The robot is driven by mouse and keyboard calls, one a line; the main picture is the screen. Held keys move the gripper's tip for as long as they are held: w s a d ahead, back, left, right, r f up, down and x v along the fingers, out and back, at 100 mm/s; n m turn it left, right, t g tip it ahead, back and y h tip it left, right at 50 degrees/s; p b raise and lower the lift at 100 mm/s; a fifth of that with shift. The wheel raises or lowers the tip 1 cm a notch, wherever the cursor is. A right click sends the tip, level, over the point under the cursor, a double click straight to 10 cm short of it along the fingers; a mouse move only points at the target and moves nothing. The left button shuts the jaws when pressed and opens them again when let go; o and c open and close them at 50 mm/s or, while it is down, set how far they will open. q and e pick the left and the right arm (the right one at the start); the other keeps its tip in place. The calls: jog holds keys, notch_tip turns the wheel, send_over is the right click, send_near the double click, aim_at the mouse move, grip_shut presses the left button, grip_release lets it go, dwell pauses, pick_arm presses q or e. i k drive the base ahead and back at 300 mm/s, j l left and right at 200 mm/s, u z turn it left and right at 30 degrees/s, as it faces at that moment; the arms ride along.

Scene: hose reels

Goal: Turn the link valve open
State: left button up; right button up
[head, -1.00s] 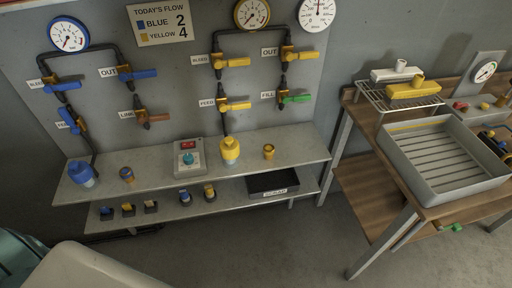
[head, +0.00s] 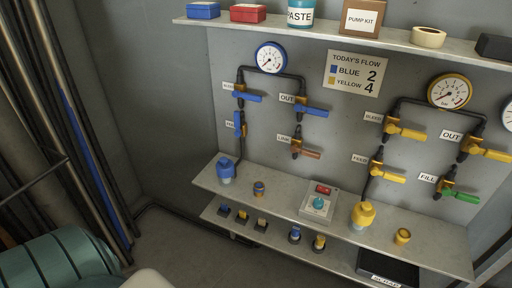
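The link valve (head: 306,152) is on the wall panel in the head view, under the blue OUT valve (head: 312,109). It has a brass body and an orange-brown lever pointing right and slightly down. A small LINK label sits at its upper left. Neither of my grippers shows in the view, and nothing touches the valve.
A grey shelf below the panel holds a blue-capped bottle (head: 226,170), a control box (head: 319,204) with a teal knob, and a yellow-capped bottle (head: 362,215). A top shelf (head: 350,34) juts out above. Pipes (head: 75,150) stand at left; a teal drum (head: 62,262) is at lower left.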

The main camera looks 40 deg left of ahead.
aim_at(293, 149)
jog(key=u, duration=0.75)
